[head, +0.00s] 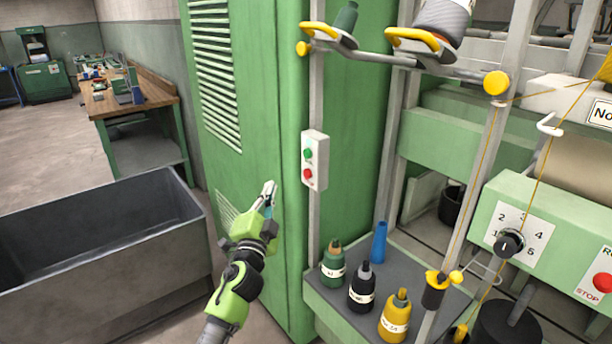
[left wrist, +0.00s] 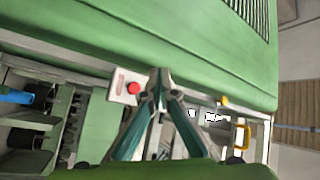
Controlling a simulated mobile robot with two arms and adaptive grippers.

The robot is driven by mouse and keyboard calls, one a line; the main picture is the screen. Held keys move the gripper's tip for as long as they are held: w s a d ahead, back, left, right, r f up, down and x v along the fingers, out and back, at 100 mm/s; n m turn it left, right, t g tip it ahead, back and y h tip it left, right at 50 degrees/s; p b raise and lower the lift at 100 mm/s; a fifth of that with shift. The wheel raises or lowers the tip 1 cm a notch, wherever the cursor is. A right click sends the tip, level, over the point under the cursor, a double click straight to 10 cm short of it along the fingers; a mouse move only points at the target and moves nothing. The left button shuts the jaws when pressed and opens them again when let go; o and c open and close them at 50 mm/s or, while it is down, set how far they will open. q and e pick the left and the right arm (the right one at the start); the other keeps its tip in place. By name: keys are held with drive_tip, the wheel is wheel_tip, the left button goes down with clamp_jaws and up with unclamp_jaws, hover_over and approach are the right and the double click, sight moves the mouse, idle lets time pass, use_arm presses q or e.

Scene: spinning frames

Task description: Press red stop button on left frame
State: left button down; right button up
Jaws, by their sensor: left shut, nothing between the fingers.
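A white control box (head: 315,160) is mounted on the upright post of the left frame, beside the green cabinet. It has a green button (head: 308,154) above a red button (head: 308,173). My left gripper (head: 269,188) is shut and empty, to the left of the box and a little lower, apart from it in the picture. In the left wrist view its fingertips (left wrist: 160,76) are together. A pale panel (left wrist: 121,88) with a red button (left wrist: 133,88) shows just left of them there; I cannot tell whether it is the same box. My right gripper is out of view.
A tall green cabinet (head: 235,120) stands behind my left gripper. A dark open bin (head: 90,260) is at lower left. Another red STOP button (head: 602,282) is at far right, near a numbered dial (head: 508,242).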

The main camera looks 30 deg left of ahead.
sight(307, 174)
use_arm(q)
drive_tip(key=w+d+b, duration=0.2)
drive_tip(key=w+d, duration=0.1)
drive_tip(key=w, duration=0.4)
drive_tip(key=shift+w, duration=0.25)
drive_tip(key=shift+w+d+b, duration=0.1)
drive_tip(key=shift+d+b, duration=0.05)
drive_tip(key=shift+b, duration=0.25)
idle(0.9)
drive_tip(key=shift+w+d, duration=0.1)
drive_tip(key=shift+w, duration=0.2)
drive_tip(key=shift+w+d+b, duration=0.2)
drive_tip(key=shift+w+b, duration=0.25)
drive_tip(key=shift+b, duration=0.05)
idle(0.6)
drive_tip(key=shift+s+a, duration=0.1)
drive_tip(key=shift+s, duration=0.05)
drive_tip(key=shift+s+a+p, duration=0.25)
drive_tip(key=shift+s+p, duration=0.15)
drive_tip(key=shift+s, duration=0.3)
